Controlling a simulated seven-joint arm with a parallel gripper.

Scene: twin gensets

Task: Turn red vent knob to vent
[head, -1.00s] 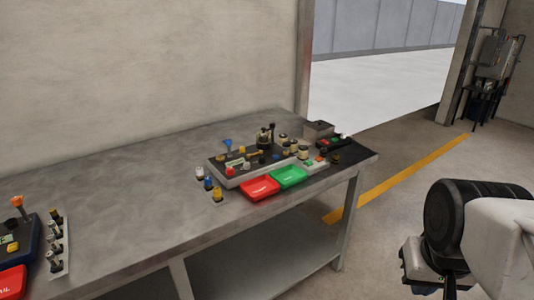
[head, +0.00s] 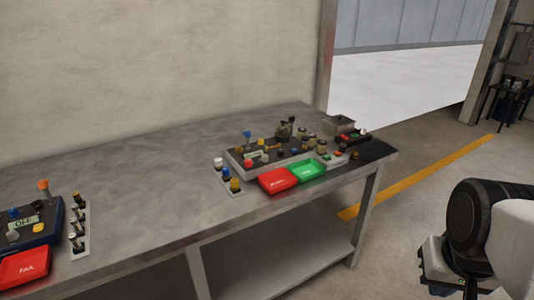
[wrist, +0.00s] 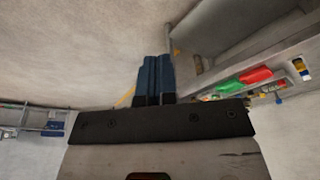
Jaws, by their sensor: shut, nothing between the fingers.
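A small red knob (head: 248,164) sits at the left front of the black-topped panel unit (head: 240,170) on the bench, in the head view. Its pointer and any vent marking are too small to read, and I cannot tell for sure that it is the vent knob. My gripper shows in the wrist view with its two dark blue fingers (wrist: 154,80) together, shut and empty. It is over the floor, well apart from the bench. In the head view part of my arm is at the lower right, away from the panel.
The metal bench (head: 140,190) has bare top between the two units. A red tray (head: 278,180) and a green tray (head: 308,171) stand at the panel's front. Floor right of the bench is clear.

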